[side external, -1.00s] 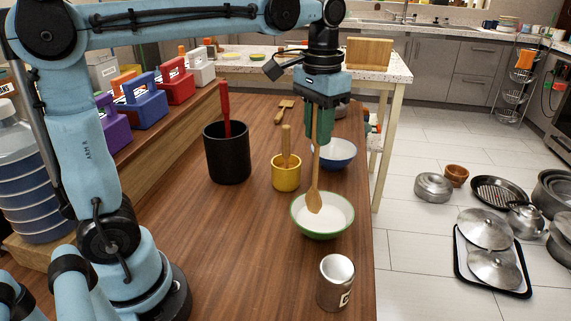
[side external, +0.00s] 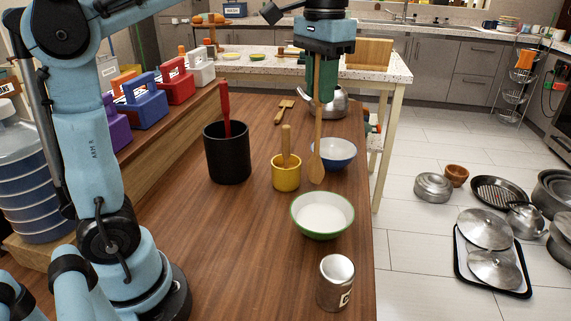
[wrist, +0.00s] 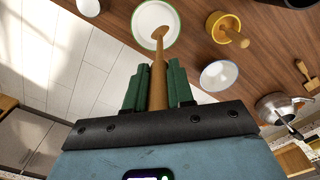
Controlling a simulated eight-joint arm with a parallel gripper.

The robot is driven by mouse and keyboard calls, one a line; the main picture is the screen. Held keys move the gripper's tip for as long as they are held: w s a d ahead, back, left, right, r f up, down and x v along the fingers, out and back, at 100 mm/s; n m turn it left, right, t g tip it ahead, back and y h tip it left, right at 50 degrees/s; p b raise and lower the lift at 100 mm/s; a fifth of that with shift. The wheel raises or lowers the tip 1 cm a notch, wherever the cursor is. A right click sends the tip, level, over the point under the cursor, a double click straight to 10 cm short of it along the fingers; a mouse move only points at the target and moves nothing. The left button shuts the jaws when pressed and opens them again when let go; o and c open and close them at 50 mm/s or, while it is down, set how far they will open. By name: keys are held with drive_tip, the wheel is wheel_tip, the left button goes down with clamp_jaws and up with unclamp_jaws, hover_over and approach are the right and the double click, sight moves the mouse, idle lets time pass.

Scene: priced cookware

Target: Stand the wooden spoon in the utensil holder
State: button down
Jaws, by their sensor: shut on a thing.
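The wooden spoon (side external: 317,168) hangs upright, bowl end down, in my gripper (side external: 322,97). The green fingers are shut on the upper handle. The wrist view also shows the spoon (wrist: 160,34) between the fingers (wrist: 157,82). In the side view the spoon's head overlaps the blue bowl; its exact height is hard to tell. The black utensil holder (side external: 228,158) stands upright on the wooden table, left of my gripper, with a red-handled utensil (side external: 225,101) in it. Only a dark edge of the holder (wrist: 292,3) shows in the wrist view.
A yellow mortar (side external: 286,176) with a wooden pestle stands between holder and spoon.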

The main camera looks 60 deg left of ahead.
wheel_tip(320, 180, up, 2)
drive_tip(key=shift+r, duration=0.2)
drive_tip(key=s+a+n, duration=0.3)
drive_tip(key=s+a, duration=0.1)
drive_tip(key=a, duration=1.1)
drive_tip(key=s+a+n, duration=0.3)
drive_tip(key=s+a, duration=0.1)
drive_tip(key=a, duration=1.1)
wheel_tip(320, 180, down, 15)
drive_tip(key=shift+w+d+r+m, duration=0.15)
drive_tip(key=shift+w+d+m, duration=0.15)
drive_tip(key=shift+f, duration=0.2)
drive_tip(key=c, duration=1)
unclamp_jaws()
